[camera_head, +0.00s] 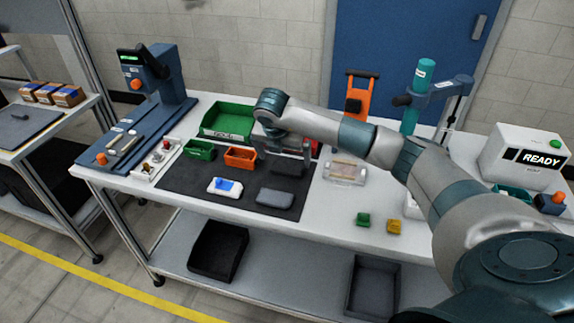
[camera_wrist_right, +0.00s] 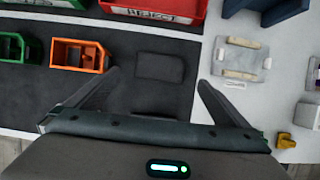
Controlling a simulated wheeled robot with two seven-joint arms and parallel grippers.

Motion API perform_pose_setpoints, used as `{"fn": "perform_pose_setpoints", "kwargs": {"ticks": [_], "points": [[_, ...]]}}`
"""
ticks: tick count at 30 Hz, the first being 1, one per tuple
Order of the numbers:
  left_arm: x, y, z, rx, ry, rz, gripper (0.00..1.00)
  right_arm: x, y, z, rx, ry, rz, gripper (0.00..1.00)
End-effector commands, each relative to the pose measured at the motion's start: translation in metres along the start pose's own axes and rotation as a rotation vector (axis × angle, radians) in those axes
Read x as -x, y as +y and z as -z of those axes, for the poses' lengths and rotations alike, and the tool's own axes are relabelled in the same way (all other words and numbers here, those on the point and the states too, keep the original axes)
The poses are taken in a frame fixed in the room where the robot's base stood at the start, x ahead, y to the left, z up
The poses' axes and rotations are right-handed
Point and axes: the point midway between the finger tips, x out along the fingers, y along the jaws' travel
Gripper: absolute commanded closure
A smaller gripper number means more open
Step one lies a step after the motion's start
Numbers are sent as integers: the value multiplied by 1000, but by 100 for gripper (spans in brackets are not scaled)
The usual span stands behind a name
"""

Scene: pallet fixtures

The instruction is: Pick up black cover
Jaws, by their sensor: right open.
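A dark, flat, rounded-corner piece, which looks like the black cover (camera_wrist_right: 159,68), lies on the dark mat between my right fingertips in the wrist view. A second dark grey rounded piece (camera_head: 274,198) lies nearer the mat's front edge. My left gripper is not in view.
Green bins (camera_head: 200,149) and an orange bin (camera_head: 240,157) stand left of the gripper. A red REJECT bin (camera_wrist_right: 152,10) is behind. A white-and-blue device (camera_head: 225,186) lies on the mat (camera_head: 180,181). A clear fixture (camera_head: 346,171) stands at right.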

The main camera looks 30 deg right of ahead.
Motion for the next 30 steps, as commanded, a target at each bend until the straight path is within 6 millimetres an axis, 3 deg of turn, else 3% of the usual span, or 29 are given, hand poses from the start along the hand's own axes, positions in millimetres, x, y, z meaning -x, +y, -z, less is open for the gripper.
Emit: {"fn": "perform_pose_setpoints", "kwargs": {"ticks": [18, 30], "points": [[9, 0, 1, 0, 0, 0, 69, -12, 0, 0, 2, 1, 0, 0], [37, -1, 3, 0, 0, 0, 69, -53, 0, -1, 0, 1, 1, 0]]}}
